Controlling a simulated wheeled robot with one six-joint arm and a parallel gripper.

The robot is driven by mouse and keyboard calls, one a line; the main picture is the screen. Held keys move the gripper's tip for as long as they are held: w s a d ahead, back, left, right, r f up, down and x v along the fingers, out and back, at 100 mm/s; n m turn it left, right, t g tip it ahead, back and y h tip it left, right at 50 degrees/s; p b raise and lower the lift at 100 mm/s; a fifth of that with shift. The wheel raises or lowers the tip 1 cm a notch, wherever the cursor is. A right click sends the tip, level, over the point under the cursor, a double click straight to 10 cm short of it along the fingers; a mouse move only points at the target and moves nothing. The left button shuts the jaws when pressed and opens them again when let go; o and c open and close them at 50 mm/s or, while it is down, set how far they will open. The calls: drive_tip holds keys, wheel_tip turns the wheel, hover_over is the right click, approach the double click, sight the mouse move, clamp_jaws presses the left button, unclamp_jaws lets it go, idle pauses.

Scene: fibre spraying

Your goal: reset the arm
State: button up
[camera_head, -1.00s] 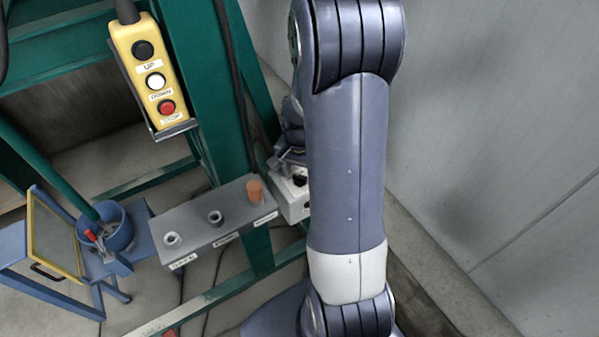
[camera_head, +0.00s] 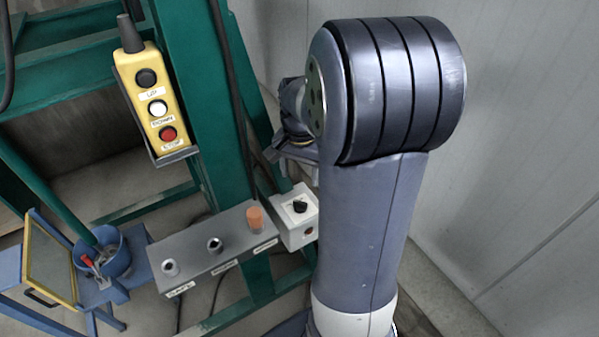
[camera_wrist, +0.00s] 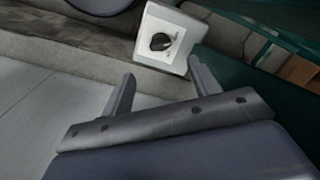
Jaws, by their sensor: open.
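My gripper (camera_wrist: 160,82) shows in the wrist view with its two fingers spread wide apart and nothing between them. A white control box with a black rotary knob (camera_wrist: 160,40) lies beyond the fingertips, apart from them. In the head view my arm stands large at the right of centre. The gripper end there is partly hidden behind my arm, above the white control box (camera_head: 296,228). The box's knob and a dark red spot below it are visible.
A yellow pendant (camera_head: 157,100) with black, white and red buttons hangs on the green frame (camera_head: 190,60). A grey panel (camera_head: 195,245) holds two metal sockets and an orange cylinder (camera_head: 256,219). A blue bucket (camera_head: 118,255) stands at left. A pale wall (camera_head: 520,130) is at right.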

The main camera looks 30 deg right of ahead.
sight(300, 203)
drive_tip(key=shift+f, duration=0.1)
wheel_tip(300, 203, down, 11)
drive_tip(key=shift+r+p, duration=0.1)
drive_tip(key=shift+p, duration=0.2)
drive_tip(key=shift+r, duration=0.1)
idle(0.4)
